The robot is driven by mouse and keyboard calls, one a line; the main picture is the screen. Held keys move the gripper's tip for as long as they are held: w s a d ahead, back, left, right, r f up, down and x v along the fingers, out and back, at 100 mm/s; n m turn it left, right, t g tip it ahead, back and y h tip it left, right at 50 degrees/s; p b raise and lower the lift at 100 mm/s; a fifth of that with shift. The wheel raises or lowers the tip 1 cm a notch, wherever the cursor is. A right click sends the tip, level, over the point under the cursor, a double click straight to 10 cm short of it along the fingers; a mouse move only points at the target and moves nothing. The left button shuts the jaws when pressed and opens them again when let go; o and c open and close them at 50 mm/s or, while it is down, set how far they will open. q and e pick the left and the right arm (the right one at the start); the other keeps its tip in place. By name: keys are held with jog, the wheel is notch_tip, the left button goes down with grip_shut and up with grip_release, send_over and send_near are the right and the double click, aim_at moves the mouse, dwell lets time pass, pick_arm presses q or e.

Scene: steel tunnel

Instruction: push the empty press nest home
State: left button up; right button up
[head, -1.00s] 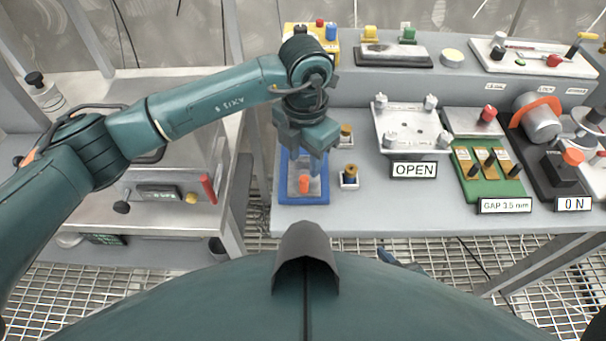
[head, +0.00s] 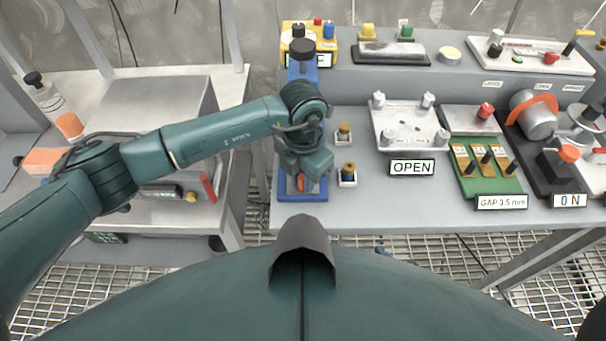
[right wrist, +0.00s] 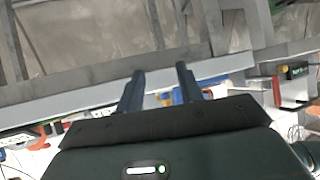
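A small press with a blue base (head: 262,190) stands at the left front of the grey bench; its blue column with a black knob (head: 301,45) rises behind my left arm. An orange-red peg (head: 300,183) shows on the base, on what looks like the sliding nest. My left gripper (head: 302,178) is low over the base, right at the peg, and hides most of the nest. I cannot tell whether its fingers are shut or touch the peg. My right gripper (right wrist: 160,76) shows only in the right wrist view, its two fingers apart with nothing between them.
Two small white holders with brass-topped pieces (head: 343,133) (head: 347,174) stand close right of the press. Further right are a metal plate (head: 408,128) above an OPEN sign (head: 412,168) and a green gap fixture (head: 488,180). A steel cabinet (head: 165,105) stands left.

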pick_arm(q)
grip_shut()
pick_arm(e)
jog(key=shift+r, duration=0.15)
jog(key=shift+w, duration=0.1)
pick_arm(q)
jog(key=shift+w+f+b, duration=0.1)
jog(key=shift+w+b, duration=0.1)
jog(key=shift+b, duration=0.1)
jog(key=shift+w+f+b, duration=0.15)
jog(key=shift+w+b, duration=0.9)
jog(key=shift+w, duration=0.35)
jog(key=shift+w+r+b, duration=0.15)
jog(key=shift+r+b, duration=0.05)
jog(key=shift+b, duration=0.1)
pick_arm(e)
jog(key=shift+a+f+y, duration=0.3)
jog(key=shift+a+f, duration=0.15)
jog(key=shift+a, duration=0.05)
